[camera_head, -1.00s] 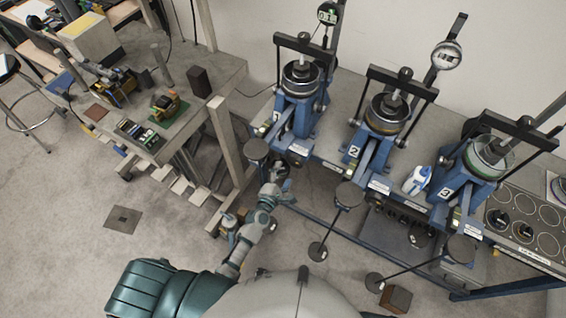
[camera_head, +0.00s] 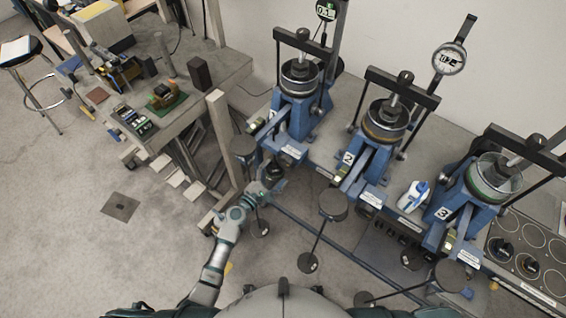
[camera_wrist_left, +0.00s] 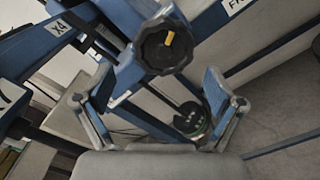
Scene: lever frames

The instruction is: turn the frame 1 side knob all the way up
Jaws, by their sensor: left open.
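Frame 1 (camera_head: 300,112) is the leftmost of the blue lever frames along the wall. Its side knob (camera_wrist_left: 165,48) is black and round with a scalloped rim and a yellow mark, seen close in the left wrist view. My left gripper (camera_head: 270,176) is low at the front of frame 1. In the left wrist view the left gripper (camera_wrist_left: 159,82) is open, its fingers apart on either side below the knob. The knob lies ahead of the fingers, and I see no grip on it. My right gripper is not in view.
Frame 2 (camera_head: 377,145) and frame 3 (camera_head: 472,190) stand to the right. Round dark pads (camera_head: 333,204) on rods stick out in front of the frames. A wooden workbench (camera_head: 220,75) stands close on the left. Grey floor is open at the lower left.

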